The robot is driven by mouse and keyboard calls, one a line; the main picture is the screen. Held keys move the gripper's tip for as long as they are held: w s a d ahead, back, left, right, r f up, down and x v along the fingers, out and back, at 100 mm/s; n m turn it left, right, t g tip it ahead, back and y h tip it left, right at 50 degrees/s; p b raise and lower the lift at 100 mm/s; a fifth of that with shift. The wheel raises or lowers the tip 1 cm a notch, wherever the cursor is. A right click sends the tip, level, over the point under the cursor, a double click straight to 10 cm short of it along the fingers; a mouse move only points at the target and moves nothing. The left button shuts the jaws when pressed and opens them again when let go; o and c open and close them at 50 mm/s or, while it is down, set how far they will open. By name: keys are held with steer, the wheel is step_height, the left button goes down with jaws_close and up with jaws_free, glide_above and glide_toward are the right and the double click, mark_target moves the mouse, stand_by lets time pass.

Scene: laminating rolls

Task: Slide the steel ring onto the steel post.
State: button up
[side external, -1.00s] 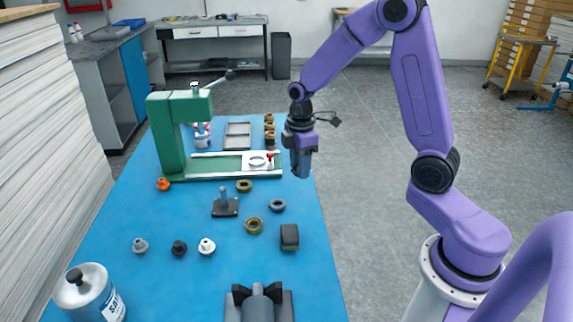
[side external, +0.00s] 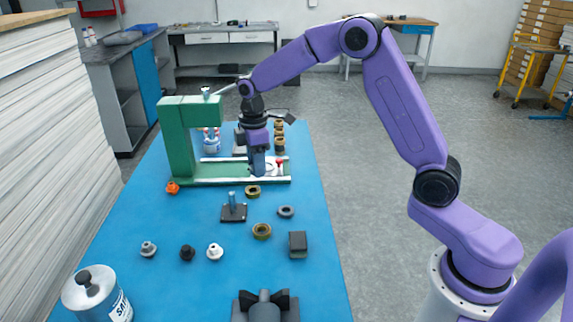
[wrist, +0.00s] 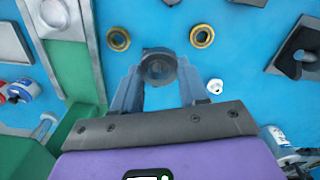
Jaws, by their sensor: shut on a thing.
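My gripper (wrist: 158,78) is shut on a grey steel ring (wrist: 168,76), held between its fingertips in the wrist view. In the side external view my gripper (side external: 257,172) hangs pointing down in front of the green press, and the held ring is too small to make out. The steel post (side external: 232,198) stands upright on a dark square base (side external: 234,214), nearer the camera and a little left of my gripper. Ring and post appear apart.
The green press (side external: 178,140) stands close left of my gripper. Brass rings (side external: 253,191) (side external: 262,231), a loose grey ring (side external: 286,212) and a dark block (side external: 298,244) lie around the post. Several knobs (side external: 214,252) and a tin (side external: 97,290) are nearer the camera.

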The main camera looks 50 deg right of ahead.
glide_above(230, 193)
steer(key=shift+f, duration=2.85)
steer(key=shift+f, duration=2)
steer(key=o, duration=1.7)
steer(key=shift+r, duration=4.5)
